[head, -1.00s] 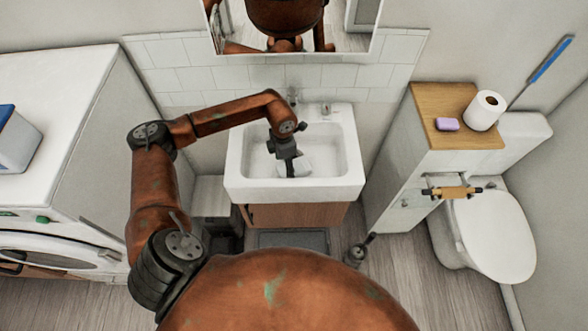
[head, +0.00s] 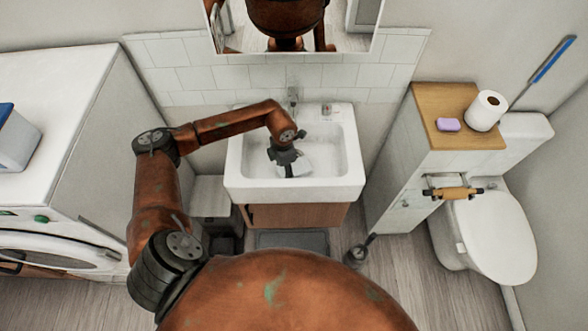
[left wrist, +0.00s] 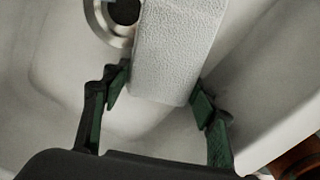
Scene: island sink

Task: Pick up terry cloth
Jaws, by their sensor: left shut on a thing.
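The terry cloth (left wrist: 175,45) is a white, textured, block-like piece inside the sink basin. In the left wrist view it reaches from the top edge down between my fingers, and its upper end is cut off. In the head view the cloth (head: 304,163) shows as a small white patch beside my gripper. My left gripper (left wrist: 160,90) is shut on the cloth's near end, one finger on each side. In the head view the left gripper (head: 289,170) is low in the basin. My right gripper is not in view.
The white sink (head: 347,178) has raised walls around the gripper, with a tap (head: 293,97) at the back. The drain (left wrist: 108,22) lies beside the cloth. A washing machine (head: 60,120) stands left; a wood-topped cabinet (head: 440,105) and toilet (head: 495,235) stand right.

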